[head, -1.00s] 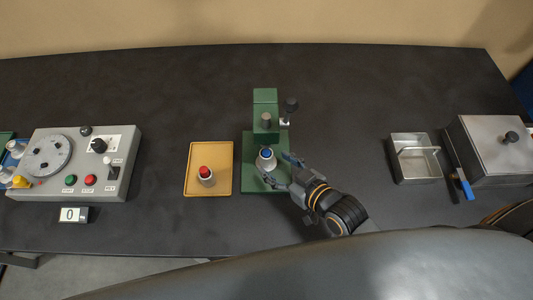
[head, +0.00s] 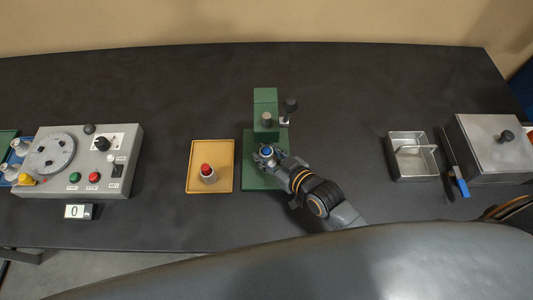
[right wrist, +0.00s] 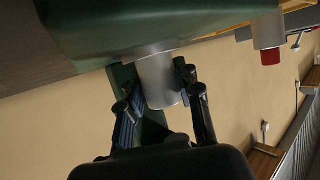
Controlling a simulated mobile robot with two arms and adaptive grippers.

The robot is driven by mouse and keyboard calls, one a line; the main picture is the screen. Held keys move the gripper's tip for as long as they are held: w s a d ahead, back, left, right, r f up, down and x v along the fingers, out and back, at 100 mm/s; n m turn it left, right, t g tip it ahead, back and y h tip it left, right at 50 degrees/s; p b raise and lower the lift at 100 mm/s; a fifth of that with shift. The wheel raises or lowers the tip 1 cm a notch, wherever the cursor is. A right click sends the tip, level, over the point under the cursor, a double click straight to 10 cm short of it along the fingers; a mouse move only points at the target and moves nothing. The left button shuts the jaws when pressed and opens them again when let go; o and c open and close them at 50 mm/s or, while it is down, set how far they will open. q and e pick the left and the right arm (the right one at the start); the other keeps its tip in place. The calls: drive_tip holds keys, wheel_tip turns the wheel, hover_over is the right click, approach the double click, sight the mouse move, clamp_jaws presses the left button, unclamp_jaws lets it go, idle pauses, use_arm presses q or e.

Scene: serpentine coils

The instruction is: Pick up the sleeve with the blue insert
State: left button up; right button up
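The sleeve with the blue insert (head: 266,152) is a light grey cylinder standing upright at the green press (head: 265,103), on its green base (head: 262,181). In the right wrist view the sleeve (right wrist: 158,78) lies between my fingers. My right gripper (head: 270,155) reaches in from the lower right, with its fingers close against both sides of the sleeve; in the right wrist view the gripper (right wrist: 157,88) appears shut on it. I cannot tell any gap under the sleeve. My left gripper is not in view.
A similar sleeve with a red top (head: 207,174) stands on a yellow tray (head: 222,183) to the left. A grey control box (head: 120,150) is at far left. A metal bin (head: 412,177), a blue-handled tool (head: 461,187) and a lidded metal box (head: 490,140) stand at right.

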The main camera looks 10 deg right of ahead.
clamp_jaws()
drive_tip(key=shift+r, duration=0.1)
